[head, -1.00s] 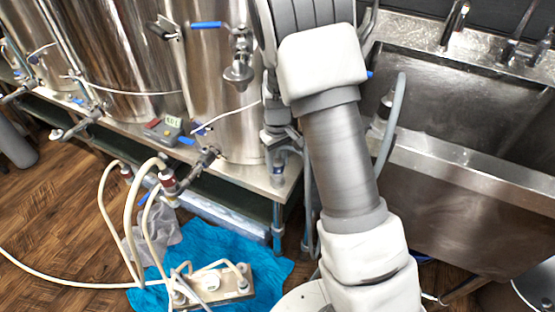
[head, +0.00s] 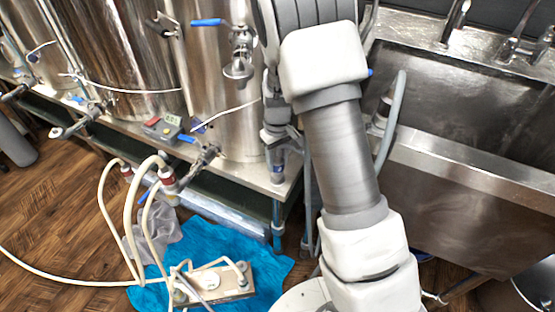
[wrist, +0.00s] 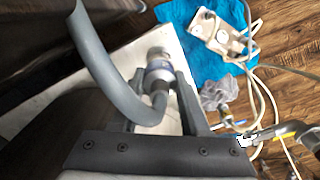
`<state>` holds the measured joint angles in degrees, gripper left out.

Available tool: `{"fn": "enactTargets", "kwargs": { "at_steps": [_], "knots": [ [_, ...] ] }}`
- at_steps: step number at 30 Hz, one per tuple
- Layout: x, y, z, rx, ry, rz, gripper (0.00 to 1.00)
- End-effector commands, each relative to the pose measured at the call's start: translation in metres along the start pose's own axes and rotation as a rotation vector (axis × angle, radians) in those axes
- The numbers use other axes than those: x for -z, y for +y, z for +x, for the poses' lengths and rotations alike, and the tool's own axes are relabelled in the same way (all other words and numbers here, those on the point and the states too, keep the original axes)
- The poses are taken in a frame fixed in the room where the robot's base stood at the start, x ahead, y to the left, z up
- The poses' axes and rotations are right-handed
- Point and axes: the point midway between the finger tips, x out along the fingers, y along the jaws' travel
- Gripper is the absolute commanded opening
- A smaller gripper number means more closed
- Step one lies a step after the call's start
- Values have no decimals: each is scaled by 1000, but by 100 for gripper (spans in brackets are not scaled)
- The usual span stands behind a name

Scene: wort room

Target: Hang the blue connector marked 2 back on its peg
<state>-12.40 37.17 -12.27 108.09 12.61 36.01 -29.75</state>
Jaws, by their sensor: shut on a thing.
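The connector (wrist: 159,68) has a blue-and-white band and a metal end. In the wrist view it sits between the dark fingers of my gripper (wrist: 156,92), which is shut on it. A grey hose (wrist: 97,55) curves from the connector's near end up to the left. In the head view the connector (head: 277,166) hangs near the corner of the steel bench, below my gripper (head: 277,135), partly behind my arm. The connector's number is too small to read. I cannot make out the peg.
Steel tanks (head: 222,100) stand on the bench (head: 240,172) to the left. A sink (head: 455,95) is at the right, with a grey hose (head: 392,125) beside it.

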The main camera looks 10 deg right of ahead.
Motion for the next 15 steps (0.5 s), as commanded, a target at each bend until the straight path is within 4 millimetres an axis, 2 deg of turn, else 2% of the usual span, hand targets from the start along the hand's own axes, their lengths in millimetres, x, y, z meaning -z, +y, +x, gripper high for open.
{"fn": "enactTargets", "kwargs": {
  "at_steps": [15],
  "knots": [
    [0,0,11,0,0,0,0]
  ]
}}
